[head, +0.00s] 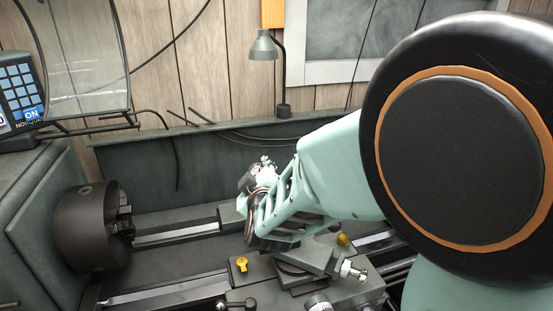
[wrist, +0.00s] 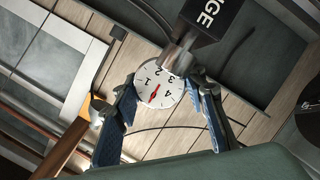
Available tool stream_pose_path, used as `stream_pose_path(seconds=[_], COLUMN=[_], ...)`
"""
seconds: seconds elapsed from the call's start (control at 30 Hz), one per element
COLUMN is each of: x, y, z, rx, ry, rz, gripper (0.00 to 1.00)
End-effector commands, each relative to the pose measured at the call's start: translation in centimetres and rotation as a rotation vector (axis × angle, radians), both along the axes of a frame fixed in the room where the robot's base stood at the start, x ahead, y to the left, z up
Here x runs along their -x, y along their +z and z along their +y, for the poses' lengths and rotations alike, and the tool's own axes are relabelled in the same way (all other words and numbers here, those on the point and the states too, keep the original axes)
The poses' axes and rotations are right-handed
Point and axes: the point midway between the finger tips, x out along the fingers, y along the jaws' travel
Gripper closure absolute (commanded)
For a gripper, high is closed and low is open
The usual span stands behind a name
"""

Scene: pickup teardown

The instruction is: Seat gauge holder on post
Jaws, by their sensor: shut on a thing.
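The gauge holder shows in the wrist view as a black block (wrist: 208,18) with white letters ending in "GE", joined by a silver stem to a round white dial (wrist: 152,92) with a red needle. My gripper (wrist: 163,82) has its blue-padded fingers on both sides of the dial and is shut on the gauge holder. In the head view, my gripper (head: 262,172) is over the lathe bed, mostly behind my own arm, with a small silver and dark part at its end. A dark tool-post block (head: 300,262) sits on the carriage, lower right of the gripper. I cannot make out the post's seat.
The lathe chuck (head: 92,228) stands at the left, with bed rails (head: 178,233) running right. Yellow knobs (head: 241,264) and a silver knob (head: 352,270) stick up on the carriage. A clear shield (head: 82,58) and a grey lamp (head: 264,48) are behind.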

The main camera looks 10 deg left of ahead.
Motion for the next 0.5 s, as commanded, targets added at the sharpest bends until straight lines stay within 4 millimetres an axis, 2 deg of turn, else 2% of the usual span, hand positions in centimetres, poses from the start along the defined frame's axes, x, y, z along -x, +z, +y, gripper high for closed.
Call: stream_pose_path(seconds=[0.23, 0.5], x=[-0.3, -0.3], y=[0.0, -1.4], z=[-0.1, -0.1], rx=[0.0, 0.001], ry=[0.001, 0.002], rz=[0.0, 0.0], gripper=[1.0, 1.0])
